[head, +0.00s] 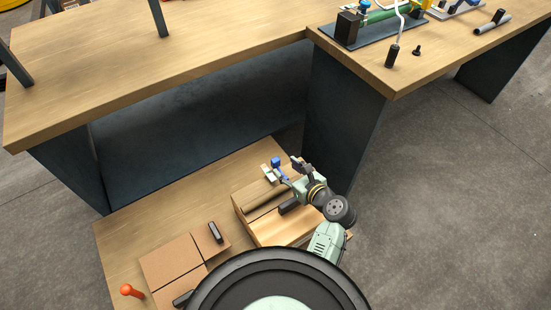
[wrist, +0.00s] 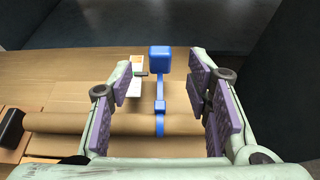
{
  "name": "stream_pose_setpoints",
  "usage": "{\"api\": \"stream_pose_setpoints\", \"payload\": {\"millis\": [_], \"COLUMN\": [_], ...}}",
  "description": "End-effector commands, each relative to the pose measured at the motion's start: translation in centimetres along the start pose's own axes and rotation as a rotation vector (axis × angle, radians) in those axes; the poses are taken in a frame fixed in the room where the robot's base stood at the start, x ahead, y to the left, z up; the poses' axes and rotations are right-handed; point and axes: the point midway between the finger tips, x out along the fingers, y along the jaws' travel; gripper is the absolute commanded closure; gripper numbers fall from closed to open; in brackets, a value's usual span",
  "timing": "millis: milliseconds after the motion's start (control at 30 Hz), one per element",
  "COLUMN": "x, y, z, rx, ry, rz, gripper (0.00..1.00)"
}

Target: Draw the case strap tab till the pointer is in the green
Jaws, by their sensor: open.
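The blue strap tab (wrist: 160,59) stands at the far end of a narrow blue strap (wrist: 159,127), and it also shows in the head view (head: 276,162). The strap runs over a brown roll (wrist: 60,123) on the wooden case (head: 283,231) and passes through a small blue buckle (wrist: 160,105). A small white gauge plate (wrist: 136,87) lies left of the strap; its pointer is too small to read. My gripper (wrist: 161,82) is open, its purple pads on either side of the strap, apart from it. The tab lies beyond the fingertips, roughly centred between them. In the head view my gripper (head: 288,172) is just right of the tab.
A dark block (head: 289,206) sits on the case. A dark bench leg (head: 342,120) rises close behind my gripper. Open floor lies right.

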Motion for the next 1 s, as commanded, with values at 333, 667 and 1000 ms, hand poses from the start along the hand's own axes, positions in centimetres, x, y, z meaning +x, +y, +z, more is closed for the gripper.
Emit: {"api": "stream_pose_setpoints", "payload": {"millis": [333,667,1000], "x": [6.3,7.9,7.9], "y": [0.0,0.0,0.0], "z": [0.2,0.1,0.1], "rx": [-0.002,-0.004,-0.004], "ry": [-0.001,0.0,0.0], "rz": [0.001,0.0,0.0], "gripper": [0.55,0.55,0.68]}}
